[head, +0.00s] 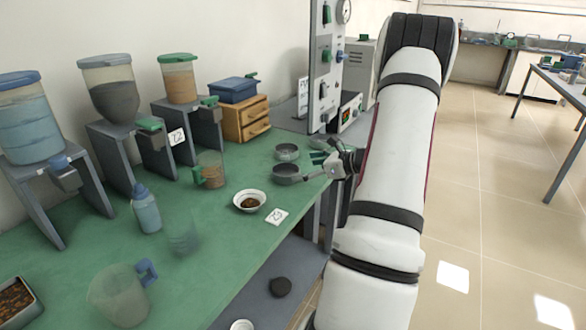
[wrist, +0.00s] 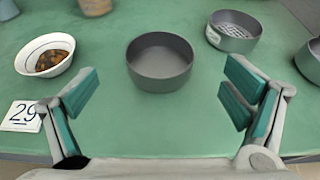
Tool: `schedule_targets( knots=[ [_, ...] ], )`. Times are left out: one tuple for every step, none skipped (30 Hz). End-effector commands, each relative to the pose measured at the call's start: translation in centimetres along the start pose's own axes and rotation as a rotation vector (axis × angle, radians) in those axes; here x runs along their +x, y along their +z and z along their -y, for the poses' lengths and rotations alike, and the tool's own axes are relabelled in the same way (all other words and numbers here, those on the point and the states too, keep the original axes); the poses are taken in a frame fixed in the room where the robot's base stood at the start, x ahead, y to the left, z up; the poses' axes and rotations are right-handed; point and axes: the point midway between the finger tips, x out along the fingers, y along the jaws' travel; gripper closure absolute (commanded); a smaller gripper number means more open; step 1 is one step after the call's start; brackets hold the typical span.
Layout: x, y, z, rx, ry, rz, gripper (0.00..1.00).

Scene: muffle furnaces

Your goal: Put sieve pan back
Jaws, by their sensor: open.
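In the wrist view, a plain grey round pan (wrist: 160,72) sits on the green bench ahead of my gripper (wrist: 160,95), centred between the fingers but beyond their tips. A grey pan with a perforated base, the sieve pan (wrist: 233,38), stands farther back to the right. A third grey pan is cut off at the right edge (wrist: 311,62). My gripper is open and empty. In the head view, the plain pan (head: 287,175) and the sieve pan (head: 287,153) are left of my gripper (head: 320,160). My gripper hides part of the bench there.
A white bowl (head: 249,202) with brown contents and a number card (head: 277,216) are left of the plain pan. A jug (head: 210,170), hoppers on stands and a wooden drawer box (head: 246,120) stand behind. The bench's front edge is close to my gripper.

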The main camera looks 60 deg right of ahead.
Motion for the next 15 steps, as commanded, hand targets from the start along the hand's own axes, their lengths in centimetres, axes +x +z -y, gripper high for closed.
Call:
schedule_targets(
  knots=[
    [-1.1,0.1,0.1,0.0,-0.003,0.0,0.06],
    [-1.6,0.1,0.0,0.0,-0.002,-0.001,0.06],
    [-2.2,0.0,0.0,0.0,-0.002,-0.001,0.06],
    [-2.6,0.0,0.0,0.0,-0.002,0.0,0.06],
    [-2.9,0.0,0.0,0.0,-0.002,0.0,0.06],
    [-3.4,0.0,0.0,0.0,-0.002,0.0,0.06],
    [-3.6,0.0,0.0,0.0,-0.001,-0.001,0.06],
    [-3.8,0.0,0.0,0.0,-0.001,-0.001,0.06],
    [-4.0,0.0,0.0,0.0,0.0,0.0,0.06],
    [-4.2,0.0,0.0,0.0,0.0,0.0,0.06],
    [-4.2,0.0,0.0,0.0,0.001,0.0,0.06],
    [-4.3,0.0,0.0,0.0,0.001,0.0,0.06],
    [-4.3,0.1,-0.1,-0.002,0.002,0.0,0.06],
    [-4.2,0.2,-0.2,-0.007,0.007,-0.001,0.06],
    [-4.0,0.7,-0.7,-0.022,0.019,-0.004,0.06]
  ],
)
